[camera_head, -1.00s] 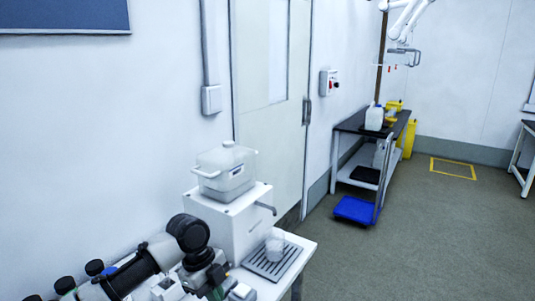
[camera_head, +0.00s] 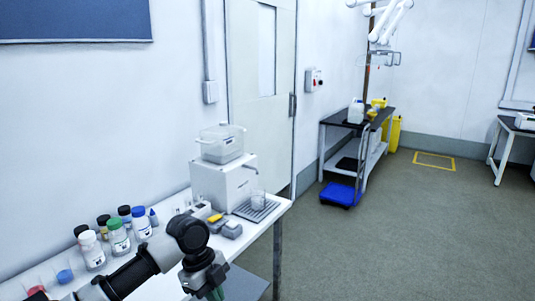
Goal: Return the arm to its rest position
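My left arm (camera_head: 135,272) comes in from the lower left over the white bench, bent at a dark joint (camera_head: 188,232). My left gripper (camera_head: 215,292) hangs below the wrist at the bottom edge of the view, near the bench's front edge. It is small and cut off by the frame, so whether its fingers are open or shut does not show. I see nothing clearly held in it. My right arm and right gripper are out of view.
The bench (camera_head: 268,226) holds a white dispenser (camera_head: 222,183) with a clear tub (camera_head: 221,145), a beaker (camera_head: 257,200) on a drip tray (camera_head: 270,210), and several capped bottles (camera_head: 119,238).

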